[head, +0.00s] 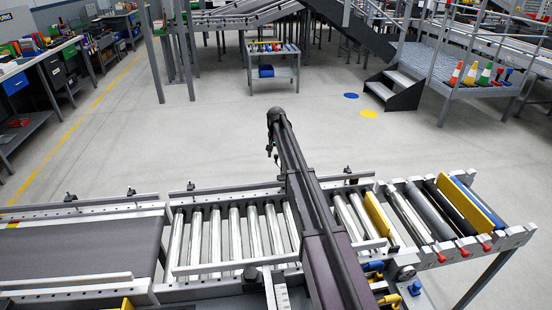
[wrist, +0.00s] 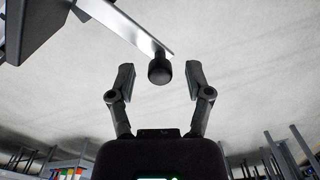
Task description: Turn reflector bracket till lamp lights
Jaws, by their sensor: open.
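In the wrist view, my gripper (wrist: 160,80) has its two dark fingers spread apart. A round black knob (wrist: 160,68) shows between the fingertips, with a visible gap on each side. The knob sits at the end of a flat silver bracket (wrist: 122,24) that runs to the upper left; it may be the reflector bracket. I cannot tell how deep the knob lies between the fingers. In the head view, several small brackets with black knobs, such as one on the far rail (head: 190,186), line the conveyor. My arm hides part of that rail. I cannot make out a lamp.
The roller conveyor (head: 237,232) and a dark belt (head: 75,255) lie across the front. Yellow guides (head: 380,217) and red knobs (head: 487,247) are at the right. A trolley (head: 273,70) stands behind. The grey floor (head: 200,130) between is mostly clear.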

